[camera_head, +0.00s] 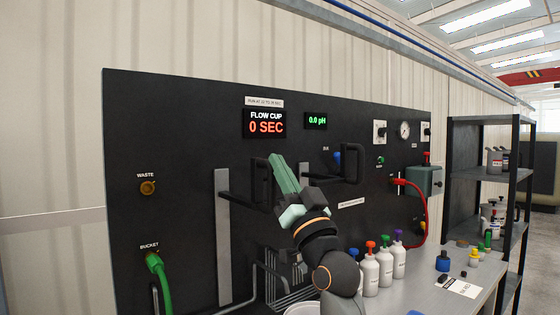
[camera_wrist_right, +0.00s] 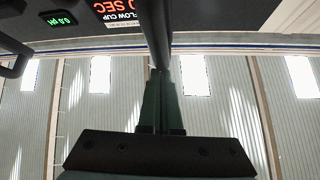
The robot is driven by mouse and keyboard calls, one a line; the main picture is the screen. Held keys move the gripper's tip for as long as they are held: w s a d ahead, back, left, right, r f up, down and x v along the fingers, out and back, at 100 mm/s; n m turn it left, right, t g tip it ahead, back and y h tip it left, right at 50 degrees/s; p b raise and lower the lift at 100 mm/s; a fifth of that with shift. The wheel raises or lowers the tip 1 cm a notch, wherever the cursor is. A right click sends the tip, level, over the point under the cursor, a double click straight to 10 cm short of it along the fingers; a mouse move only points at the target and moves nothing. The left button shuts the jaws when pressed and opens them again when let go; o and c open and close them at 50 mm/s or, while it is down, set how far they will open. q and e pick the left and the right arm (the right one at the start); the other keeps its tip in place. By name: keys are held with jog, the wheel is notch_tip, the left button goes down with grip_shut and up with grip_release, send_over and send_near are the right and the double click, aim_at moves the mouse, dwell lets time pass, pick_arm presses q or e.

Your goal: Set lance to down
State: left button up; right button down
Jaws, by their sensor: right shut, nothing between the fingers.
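My right gripper (camera_head: 275,160) reaches up in front of the black panel, its green fingers shut and empty. It overlaps the left black handle (camera_head: 260,172), which sticks out from a vertical grey rail (camera_head: 223,240). A second black handle (camera_head: 350,165) stands to the right by another rail. No label names the lance, so I cannot tell which handle belongs to it. In the right wrist view the closed fingers (camera_wrist_right: 160,85) point at a dark bar (camera_wrist_right: 154,35), close to or touching it; contact is unclear. My left gripper is out of view.
The panel (camera_head: 150,110) carries a flow cup display (camera_head: 265,124), a pH display (camera_head: 316,120) and a gauge (camera_head: 404,130). A green hose (camera_head: 160,280) is at lower left, a red hose (camera_head: 418,210) at right. Several capped bottles (camera_head: 385,265) stand on the grey table (camera_head: 425,285).

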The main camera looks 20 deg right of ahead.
pick_arm(q)
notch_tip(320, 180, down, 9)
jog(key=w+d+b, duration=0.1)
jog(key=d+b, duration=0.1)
jog(key=b, duration=1)
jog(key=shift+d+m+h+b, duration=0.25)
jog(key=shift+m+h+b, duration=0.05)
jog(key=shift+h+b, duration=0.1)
pick_arm(e)
notch_tip(320, 180, down, 28)
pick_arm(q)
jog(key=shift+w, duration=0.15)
pick_arm(e)
jog(key=shift+w+a, duration=0.1)
jog(key=shift+w, duration=0.05)
